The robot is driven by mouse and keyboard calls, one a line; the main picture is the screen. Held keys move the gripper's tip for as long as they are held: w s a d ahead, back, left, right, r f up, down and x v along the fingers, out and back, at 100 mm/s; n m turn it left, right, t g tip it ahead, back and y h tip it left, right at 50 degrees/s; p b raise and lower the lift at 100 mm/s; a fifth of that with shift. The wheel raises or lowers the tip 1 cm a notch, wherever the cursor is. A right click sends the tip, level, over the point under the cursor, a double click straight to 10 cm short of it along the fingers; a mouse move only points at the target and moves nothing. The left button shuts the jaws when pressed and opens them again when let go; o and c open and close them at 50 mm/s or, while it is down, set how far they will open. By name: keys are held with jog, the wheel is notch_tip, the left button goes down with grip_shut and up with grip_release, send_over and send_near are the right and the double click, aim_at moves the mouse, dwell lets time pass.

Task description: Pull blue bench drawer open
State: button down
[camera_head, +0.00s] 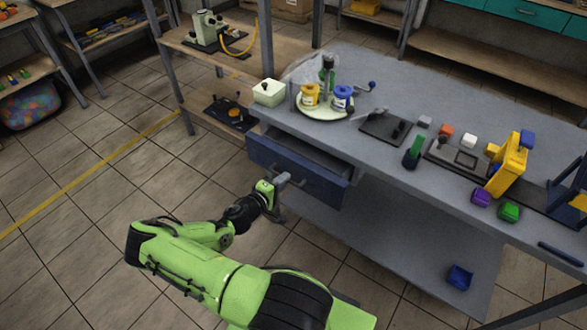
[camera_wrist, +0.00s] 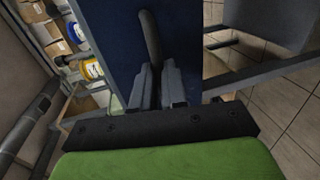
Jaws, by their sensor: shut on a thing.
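The blue bench drawer (camera_head: 323,185) is partly open under the left end of the grey bench top; its dark inside shows between its front and the bench edge. My gripper (camera_head: 286,180) is at the drawer front, with its fingers around the handle. In the wrist view the blue drawer front (camera_wrist: 112,45) stands upright, and the dark curved handle (camera_wrist: 150,38) runs down between my two fingertips (camera_wrist: 155,75). The gripper is shut on the handle. My green arm comes in from below.
The grey bench top (camera_head: 400,170) holds a white round plate (camera_head: 325,110) with yellow and blue jars, a yellow block-like device (camera_head: 509,165) and several small coloured blocks. A shelf rack (camera_head: 215,60) stands behind left. The tiled floor left of the drawer is clear.

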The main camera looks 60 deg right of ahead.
jog(key=f+v, duration=0.2)
jog(key=v, duration=1.1)
jog(key=shift+a+f, duration=0.35)
jog(key=shift+a, duration=0.2)
jog(key=c, duration=1.2)
grip_release()
jog(key=shift+w, duration=0.1)
jog(key=shift+o, duration=0.2)
jog(key=p+v, duration=0.1)
jog(key=v, duration=1.4)
jog(key=shift+a, duration=0.35)
jog(key=shift+w, duration=0.1)
